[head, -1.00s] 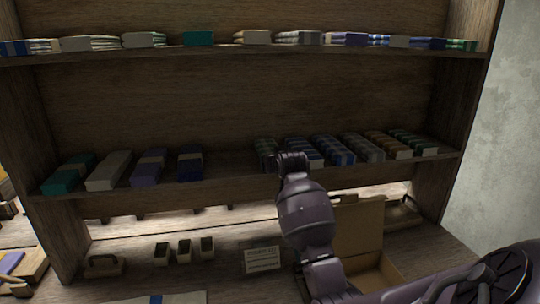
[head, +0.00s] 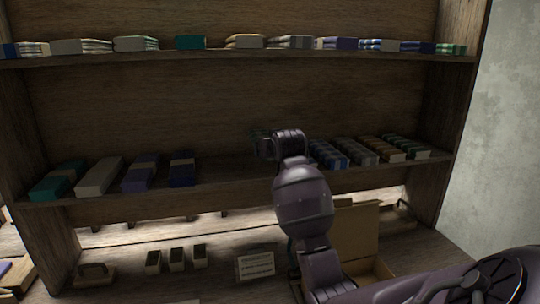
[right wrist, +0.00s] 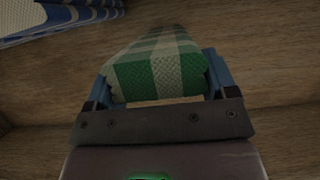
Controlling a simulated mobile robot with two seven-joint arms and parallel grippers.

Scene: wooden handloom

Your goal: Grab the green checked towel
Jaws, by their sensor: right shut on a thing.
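The green checked towel (right wrist: 158,70), green and pale in broad checks, sits between the two blue-sided fingers of my right gripper (right wrist: 160,82) in the right wrist view. The gripper is shut on it. In the head view my right gripper (head: 266,146) is at the middle shelf, left of the row of checked towels. Only a dark green bit of the held towel (head: 257,134) shows there; my wrist hides the rest. My left gripper is not in view.
Blue checked towels (head: 329,154) lie just right of my gripper, with brown and green ones beyond. Plain folded cloths (head: 140,172) lie at the left of the middle shelf (head: 225,168). The upper shelf (head: 220,55) is above. An open cardboard box (head: 355,232) stands below.

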